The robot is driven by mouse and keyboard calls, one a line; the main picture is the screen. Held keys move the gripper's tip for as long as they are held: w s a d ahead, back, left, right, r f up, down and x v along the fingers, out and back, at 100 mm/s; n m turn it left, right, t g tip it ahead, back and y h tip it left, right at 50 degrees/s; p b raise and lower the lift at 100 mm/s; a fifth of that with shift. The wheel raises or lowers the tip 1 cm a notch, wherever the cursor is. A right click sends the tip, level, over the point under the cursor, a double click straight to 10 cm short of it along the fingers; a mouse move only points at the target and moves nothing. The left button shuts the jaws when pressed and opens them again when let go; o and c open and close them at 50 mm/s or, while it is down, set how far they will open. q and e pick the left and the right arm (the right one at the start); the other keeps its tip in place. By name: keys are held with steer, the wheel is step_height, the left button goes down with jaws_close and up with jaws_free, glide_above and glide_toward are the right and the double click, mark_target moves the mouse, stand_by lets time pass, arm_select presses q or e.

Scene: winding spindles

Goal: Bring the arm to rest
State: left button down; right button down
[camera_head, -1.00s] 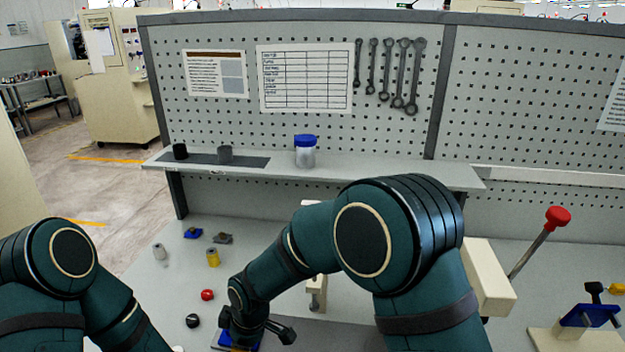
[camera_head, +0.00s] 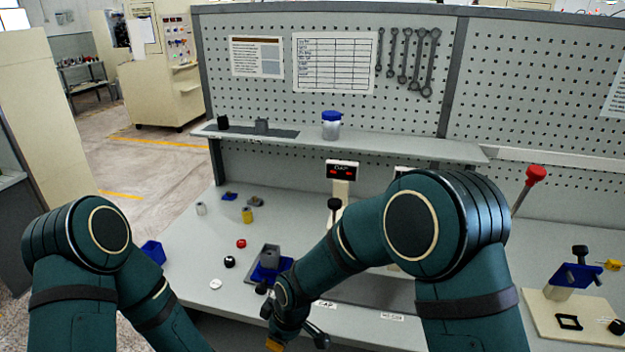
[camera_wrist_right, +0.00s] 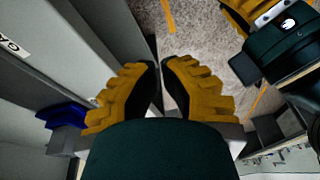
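My right arm reaches in from the lower right in the head view, bent at a large elbow, with its wrist low over the table's front. A bit of yellow finger shows at the bottom edge. In the right wrist view, the right gripper's (camera_wrist_right: 160,75) yellow fingers have their dark pads almost together, with only a narrow slit and nothing between them. They point at the floor beside the table edge. My left arm stands bent at the lower left in the head view, its gripper out of frame. Part of the left gripper (camera_wrist_right: 252,14) shows at the wrist view's upper right; its fingertip gap is cut off.
The table (camera_head: 190,262) carries a grey tray with a blue part (camera_head: 268,272), red (camera_head: 241,243) and black (camera_head: 230,262) knobs, and a yellow piece (camera_head: 247,215). A blue bin (camera_head: 153,252) is behind my left arm. A red-knobbed lever (camera_head: 536,175) stands right.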

arm_select(q)
steer(key=shift+d+f+b, duration=0.1)
steer(key=shift+f+b, duration=0.65)
steer(key=shift+f, duration=0.2)
arm_select(e)
steer(key=s+d+f+m, duration=0.5)
steer(key=d+f+m, duration=0.1)
steer(key=d+m, duration=0.1)
steer(key=s+d+f+m+t+y, duration=0.1)
steer(key=s+d+f+m, duration=0.4)
steer(key=d+m, duration=0.3)
steer(key=d+f, duration=0.1)
steer(key=d, duration=0.1)
steer(key=shift+s+d+f, duration=0.15)
steer(key=shift+d+f, duration=0.1)
steer(key=shift+d, duration=0.05)
stand_by(0.5)
